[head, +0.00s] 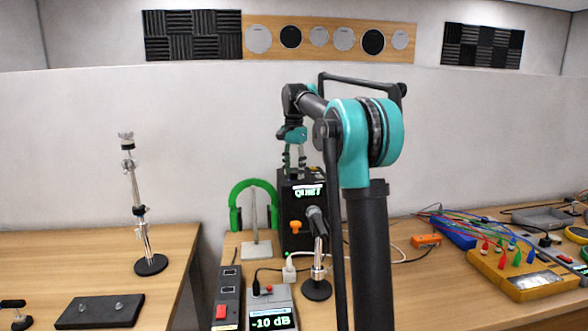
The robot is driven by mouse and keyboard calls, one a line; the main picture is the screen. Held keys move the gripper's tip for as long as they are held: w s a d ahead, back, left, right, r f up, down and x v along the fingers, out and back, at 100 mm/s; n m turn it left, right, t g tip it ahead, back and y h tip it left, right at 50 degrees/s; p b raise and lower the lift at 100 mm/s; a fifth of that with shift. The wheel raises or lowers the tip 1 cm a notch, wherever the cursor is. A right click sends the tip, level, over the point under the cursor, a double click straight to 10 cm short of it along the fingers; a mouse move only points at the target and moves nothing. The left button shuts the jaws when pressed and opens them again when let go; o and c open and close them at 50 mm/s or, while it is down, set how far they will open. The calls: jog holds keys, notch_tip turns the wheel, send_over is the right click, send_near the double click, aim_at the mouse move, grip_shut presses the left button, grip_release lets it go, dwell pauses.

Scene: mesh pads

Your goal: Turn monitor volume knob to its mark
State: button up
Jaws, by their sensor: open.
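A black box (290,207) stands upright on the middle bench, with a small lit display (308,190) near its top; the lettering is too small to read surely. An orange knob (296,227) sits on the box's front face. Its pointer and any mark around it are too small to make out. My gripper (295,167) is open, pointing down just above the top of the box. It holds nothing that I can see. It is above the orange knob and apart from it. My arm hides part of the box's right side.
A small microphone on a stand (317,252) is close in front of the box. A grey meter (271,305) reads -10 dB. Green headphones (252,200) hang on a stand to the left. A yellow patch box (525,270) with cables lies at right.

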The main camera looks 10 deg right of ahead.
aim_at(294, 172)
notch_tip(294, 172, up, 12)
dwell(0.6)
